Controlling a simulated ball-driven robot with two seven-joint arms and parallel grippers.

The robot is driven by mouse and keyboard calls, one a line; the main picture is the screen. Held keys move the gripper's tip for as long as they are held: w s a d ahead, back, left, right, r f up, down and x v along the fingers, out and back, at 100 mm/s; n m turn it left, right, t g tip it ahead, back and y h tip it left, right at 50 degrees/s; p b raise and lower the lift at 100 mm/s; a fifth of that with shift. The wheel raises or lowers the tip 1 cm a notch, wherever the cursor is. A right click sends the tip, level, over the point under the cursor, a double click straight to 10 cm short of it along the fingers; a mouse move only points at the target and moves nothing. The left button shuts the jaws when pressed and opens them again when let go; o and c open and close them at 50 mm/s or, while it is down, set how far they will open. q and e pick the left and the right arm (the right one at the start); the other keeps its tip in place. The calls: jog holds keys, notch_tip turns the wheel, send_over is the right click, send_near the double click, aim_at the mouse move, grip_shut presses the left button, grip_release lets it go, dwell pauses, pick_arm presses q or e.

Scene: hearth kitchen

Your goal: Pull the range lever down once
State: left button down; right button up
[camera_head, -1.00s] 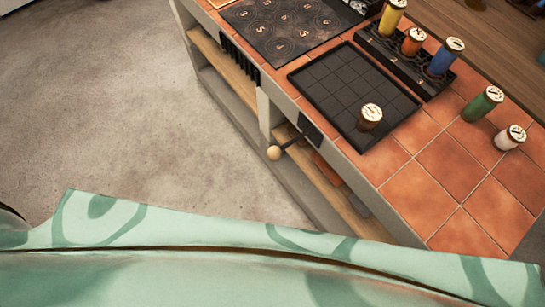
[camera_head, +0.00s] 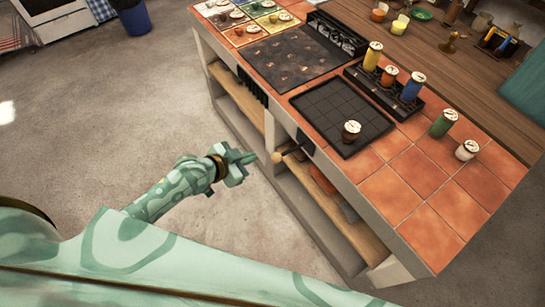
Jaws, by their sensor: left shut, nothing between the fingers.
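The range lever (camera_head: 290,151) sticks out from the front of the tiled counter, with a pale round knob (camera_head: 277,157) at its outer end. My left gripper (camera_head: 251,157), green and patterned, reaches in from the left. It is shut and empty, with its tips pointing at the knob from just to the left. A small gap shows between them in the picture, but their depth is hard to judge. My right gripper is not in view.
On the counter lie a black gridded tray (camera_head: 323,119) with a brown canister (camera_head: 351,132), a dark numbered plate (camera_head: 290,62) and a rack (camera_head: 388,92) holding several coloured canisters. The floor (camera_head: 110,120) at left is clear.

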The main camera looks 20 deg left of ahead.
pick_arm(q)
jog(key=f+b+x, duration=0.1)
jog(key=b+x, duration=0.1)
jog(key=x, duration=0.4)
jog(key=s+a+f+b+x, duration=0.1)
jog(key=b+x, duration=0.2)
jog(key=x, duration=0.3)
jog(key=shift+f+b, duration=0.35)
jog(key=shift+f, duration=0.1)
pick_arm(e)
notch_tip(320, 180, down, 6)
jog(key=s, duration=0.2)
pick_arm(q)
jog(key=shift+w+d, duration=0.1)
jog(key=shift+w, duration=0.05)
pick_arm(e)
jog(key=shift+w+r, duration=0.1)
